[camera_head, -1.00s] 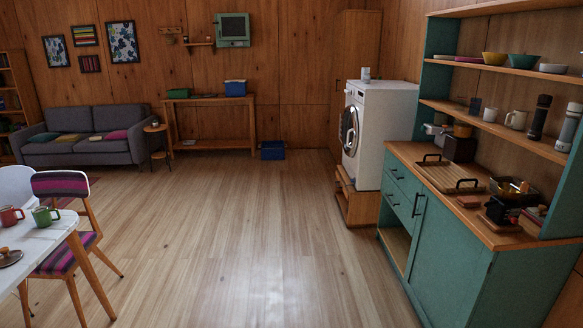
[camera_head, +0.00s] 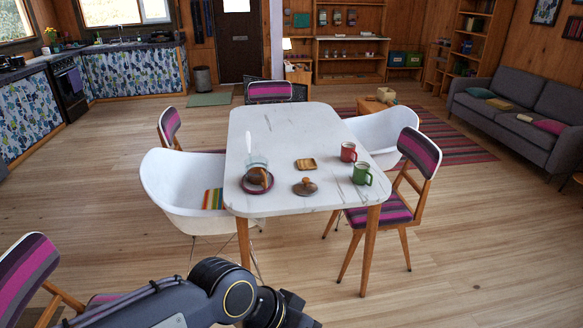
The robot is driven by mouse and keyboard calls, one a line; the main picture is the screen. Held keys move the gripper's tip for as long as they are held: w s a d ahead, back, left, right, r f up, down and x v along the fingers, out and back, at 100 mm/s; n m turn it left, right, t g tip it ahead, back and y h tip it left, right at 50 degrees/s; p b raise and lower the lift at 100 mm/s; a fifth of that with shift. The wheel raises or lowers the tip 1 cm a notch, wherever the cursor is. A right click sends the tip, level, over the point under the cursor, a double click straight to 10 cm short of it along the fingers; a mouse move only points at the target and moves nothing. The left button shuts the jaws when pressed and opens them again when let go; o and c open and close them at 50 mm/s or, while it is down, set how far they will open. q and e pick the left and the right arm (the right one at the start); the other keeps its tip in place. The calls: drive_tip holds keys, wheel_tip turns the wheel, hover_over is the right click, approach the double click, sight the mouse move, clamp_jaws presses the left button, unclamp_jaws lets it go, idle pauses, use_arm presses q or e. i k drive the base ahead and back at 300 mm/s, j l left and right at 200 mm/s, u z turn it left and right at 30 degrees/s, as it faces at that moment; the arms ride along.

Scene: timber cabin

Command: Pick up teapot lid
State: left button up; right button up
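A round dark lid with a wooden knob (camera_head: 305,187) lies on the near part of the white table (camera_head: 290,128). To its left a glass vessel, which looks like the teapot (camera_head: 257,162), stands on a dark purple round plate or tray; something brown shows in or in front of it, and I cannot tell which. Part of my arm, coming in from the lower left, crosses the bottom of the view, in front of the table and apart from it. Its fingers do not show. My other gripper is not in view.
A small wooden tray (camera_head: 306,164), a red mug (camera_head: 348,152) and a green mug (camera_head: 362,174) stand near the lid. White tub chairs (camera_head: 180,195) and striped chairs (camera_head: 415,165) surround the table. The floor at the lower right is clear.

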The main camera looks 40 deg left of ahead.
sight(305, 187)
drive_tip(key=i+j+u, duration=0.2)
drive_tip(key=i+u, duration=0.25)
drive_tip(key=i+j+u, duration=0.15)
drive_tip(key=u, duration=0.25)
drive_tip(key=i+l+u, duration=0.1)
drive_tip(key=i+u, duration=0.35)
drive_tip(key=i+j, duration=0.25)
drive_tip(key=i+j+z, duration=0.15)
drive_tip(key=j, duration=0.3)
drive_tip(key=i+j, duration=0.35)
drive_tip(key=i+j+z, duration=0.1)
drive_tip(key=i+j, duration=0.15)
drive_tip(key=j, duration=0.2)
